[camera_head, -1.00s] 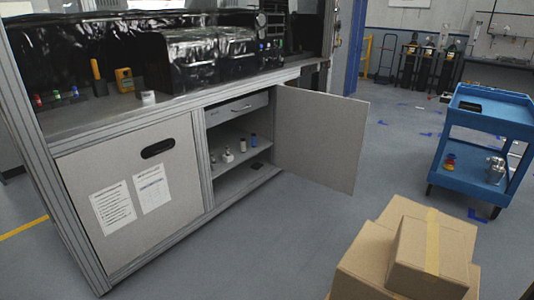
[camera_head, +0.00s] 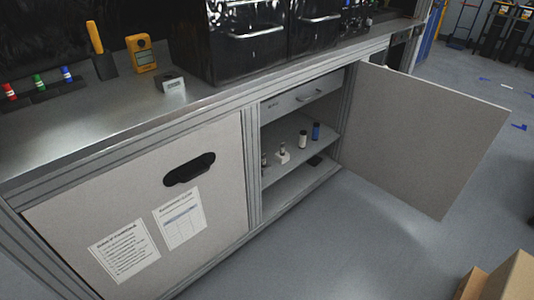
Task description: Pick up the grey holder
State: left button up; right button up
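A small grey-white block (camera_head: 171,85), dark on its left side, stands on the bench top near the front edge, right of the dark stand. A dark grey stand (camera_head: 104,67) with an orange-handled tool in it is farther left. A low dark rack (camera_head: 42,95) holds red, green and blue capped items. I cannot tell which of these is the grey holder. Neither of my grippers is in view.
The metal bench top (camera_head: 100,130) is clear in front of these items. Below it, the right cabinet door (camera_head: 420,135) stands open into the aisle, showing small items on a shelf (camera_head: 280,188). Cardboard boxes (camera_head: 505,282) are at the lower right.

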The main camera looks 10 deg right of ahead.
aim_at(265, 171)
jog(key=i+l+z, duration=0.15)
jog(key=i+z, duration=0.25)
jog(key=i, duration=0.3)
jog(key=i+z, duration=0.35)
jog(key=i, duration=0.35)
